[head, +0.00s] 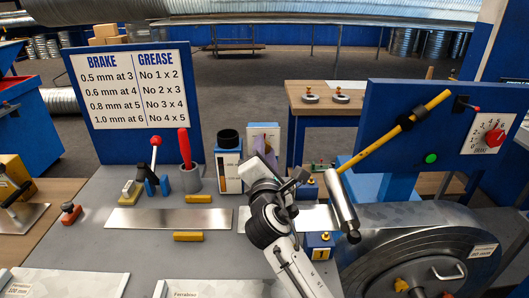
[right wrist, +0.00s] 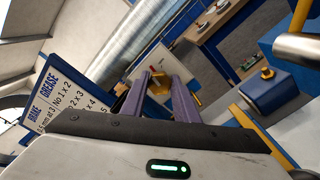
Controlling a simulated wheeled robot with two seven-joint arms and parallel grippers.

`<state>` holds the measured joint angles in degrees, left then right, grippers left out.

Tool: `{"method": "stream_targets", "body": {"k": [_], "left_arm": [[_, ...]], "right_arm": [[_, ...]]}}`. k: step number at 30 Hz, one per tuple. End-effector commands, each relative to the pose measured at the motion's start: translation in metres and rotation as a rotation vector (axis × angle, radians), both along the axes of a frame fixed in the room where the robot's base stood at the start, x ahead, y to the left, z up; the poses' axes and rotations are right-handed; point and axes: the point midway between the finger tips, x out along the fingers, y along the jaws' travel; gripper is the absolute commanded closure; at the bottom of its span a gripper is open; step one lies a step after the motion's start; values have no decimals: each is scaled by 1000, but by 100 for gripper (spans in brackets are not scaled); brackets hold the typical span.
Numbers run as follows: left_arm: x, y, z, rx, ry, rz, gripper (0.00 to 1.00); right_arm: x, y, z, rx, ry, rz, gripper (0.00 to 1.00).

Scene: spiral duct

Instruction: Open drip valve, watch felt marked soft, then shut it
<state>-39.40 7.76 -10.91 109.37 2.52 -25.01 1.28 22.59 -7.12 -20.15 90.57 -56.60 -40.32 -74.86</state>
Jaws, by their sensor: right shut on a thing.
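My right gripper (head: 262,152) is at a white upright box (head: 257,130) behind the metal plate. Its purple fingers show in the right wrist view (right wrist: 160,92), close together and shut on a small part. The gripper and its angle hide most of that part, and I cannot make out whether it is the drip valve. A blue block with a yellow knob (right wrist: 268,88) lies to the right of the fingers in the right wrist view. No felt marked soft is readable. My left gripper is not in view.
A red-handled tool stands in a grey cup (head: 192,178), left of a white box with a black cup (head: 228,142). A yellow bar and a grey cylinder (head: 343,205) are right of my arm. A large wheel (head: 425,250) fills the lower right.

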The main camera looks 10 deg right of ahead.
Motion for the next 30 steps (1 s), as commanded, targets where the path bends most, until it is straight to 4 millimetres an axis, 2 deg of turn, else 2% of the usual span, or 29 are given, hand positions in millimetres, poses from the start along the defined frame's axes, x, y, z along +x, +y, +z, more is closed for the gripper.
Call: {"method": "stream_targets", "body": {"k": [9, 25, 26, 28, 30], "left_arm": [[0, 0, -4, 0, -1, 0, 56], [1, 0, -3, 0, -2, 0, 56], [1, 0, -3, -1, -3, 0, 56], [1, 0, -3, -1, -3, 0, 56], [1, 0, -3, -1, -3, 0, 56]], "right_arm": [[0, 0, -1, 114, -21, -1, 95], [0, 0, -1, 133, -25, -1, 95], [0, 0, -1, 133, -25, -1, 70], [0, 0, -1, 133, -25, -1, 58], [0, 0, -1, 133, -25, -1, 54]]}}
